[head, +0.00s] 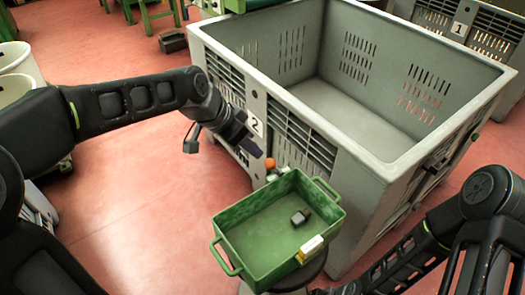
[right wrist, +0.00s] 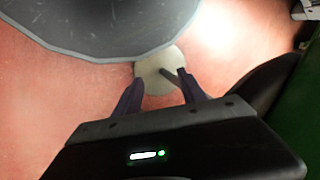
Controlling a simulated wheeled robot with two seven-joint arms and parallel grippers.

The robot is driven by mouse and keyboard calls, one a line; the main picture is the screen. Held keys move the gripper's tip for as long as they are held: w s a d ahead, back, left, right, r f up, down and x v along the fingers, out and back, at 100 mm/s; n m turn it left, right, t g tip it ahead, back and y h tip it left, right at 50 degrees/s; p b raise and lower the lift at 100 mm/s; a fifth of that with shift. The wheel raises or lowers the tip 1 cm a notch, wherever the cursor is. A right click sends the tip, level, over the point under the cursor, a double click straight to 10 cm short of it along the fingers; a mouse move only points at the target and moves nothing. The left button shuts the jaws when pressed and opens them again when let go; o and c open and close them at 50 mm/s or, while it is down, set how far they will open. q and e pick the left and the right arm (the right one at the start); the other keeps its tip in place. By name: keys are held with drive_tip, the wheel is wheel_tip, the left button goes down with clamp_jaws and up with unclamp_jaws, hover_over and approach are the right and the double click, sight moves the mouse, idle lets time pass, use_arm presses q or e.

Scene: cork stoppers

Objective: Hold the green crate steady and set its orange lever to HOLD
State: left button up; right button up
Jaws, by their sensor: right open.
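The small green crate (head: 240,212) sits on a round dark stool (head: 315,268) in the head view. The orange lever knob (head: 270,163) stands by its far left corner. A yellow-and-white tag (head: 310,248) is on its near right wall. My left gripper (head: 258,150) is just behind and left of the knob, apart from the crate; whether its jaws are open is unclear. My right gripper (right wrist: 162,92) is open and empty in the right wrist view; in the head view its jaws are not clear. The lever's position marks are too small to read.
A large grey bin (head: 350,150) marked 2 stands right behind the crate. A small dark block (head: 300,217) lies inside the crate. White tubs (head: 15,70) stand at the left. Red floor is open left of the crate. A pale disc (right wrist: 152,80) lies beyond my right fingers.

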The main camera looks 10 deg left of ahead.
drive_tip(key=shift+w+d+f+b, duration=0.15)
drive_tip(key=shift+w+d+f, duration=0.05)
drive_tip(key=shift+f, duration=0.15)
drive_tip(key=shift+w+d+f+b, duration=0.15)
drive_tip(key=shift+f, duration=0.2)
drive_tip(key=c, duration=0.4)
drive_tip(key=w+d+r+n+t+y, duration=0.1)
drive_tip(key=w+d+r+n+t, duration=0.2)
drive_tip(key=w+d+r+t, duration=0.35)
drive_tip(key=w+d+r+n+t+y, duration=0.1)
drive_tip(key=w+d+r+n+t, duration=0.15)
drive_tip(key=w+d+r, duration=0.7)
drive_tip(key=w+a+r+n+y, duration=0.2)
drive_tip(key=a+r+n+y, duration=0.2)
drive_tip(key=a+r, duration=0.5)
drive_tip(key=shift+a+r+n+y, duration=0.2)
drive_tip(key=shift+a+n+y, duration=0.1)
drive_tip(key=shift+n, duration=0.65)
